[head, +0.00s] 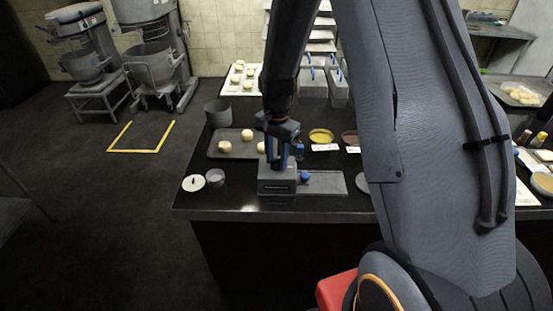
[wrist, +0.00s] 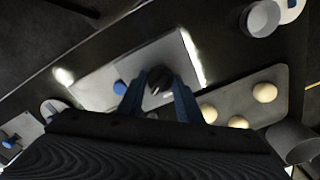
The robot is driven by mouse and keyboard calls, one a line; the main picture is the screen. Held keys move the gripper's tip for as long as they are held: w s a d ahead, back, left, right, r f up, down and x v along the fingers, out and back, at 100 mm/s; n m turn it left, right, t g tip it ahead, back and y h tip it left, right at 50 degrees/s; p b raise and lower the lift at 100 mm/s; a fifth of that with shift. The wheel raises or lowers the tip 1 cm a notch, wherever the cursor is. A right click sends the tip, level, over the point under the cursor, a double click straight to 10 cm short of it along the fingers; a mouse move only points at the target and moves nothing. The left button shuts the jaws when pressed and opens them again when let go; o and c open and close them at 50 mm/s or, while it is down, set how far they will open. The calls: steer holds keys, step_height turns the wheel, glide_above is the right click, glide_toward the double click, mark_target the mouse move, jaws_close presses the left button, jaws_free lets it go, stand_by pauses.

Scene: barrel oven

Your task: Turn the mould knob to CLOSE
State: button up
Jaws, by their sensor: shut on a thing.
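A grey box-like device (head: 268,186) with a dark front label stands near the front edge of the black counter. A flat grey plate (head: 328,183) extends from its right side, and a small blue knob (head: 305,177) sits where they meet. My gripper (head: 280,160) reaches down onto the top of the device. In the wrist view my blue fingers (wrist: 160,82) are on both sides of a dark round knob (wrist: 159,76) and shut on it. The blue knob (wrist: 120,88) shows beside the left finger. The knob's markings cannot be read.
A tray with dough balls (head: 225,146) lies behind the device. A grey pot (head: 218,113) stands behind it. A small cup (head: 215,177) and a white lid (head: 194,183) are left of the device. My arm hides much of the right side.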

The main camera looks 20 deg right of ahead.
mark_target(277, 159)
steer(key=m, duration=0.6)
steer(key=shift+b, duration=0.35)
steer(key=shift+m, duration=0.3)
steer(key=o, duration=1)
steer(key=shift+o, duration=0.2)
steer(key=shift+r, duration=0.1)
steer(key=shift+r+b, duration=1.25)
steer(key=shift+r, duration=2.6)
steer(key=s+f+n+t+b, duration=0.1)
steer(key=s+f+n+b, duration=0.2)
steer(key=s+n, duration=1.4)
steer(key=shift+s+b, duration=0.25)
steer(key=shift+b, duration=0.4)
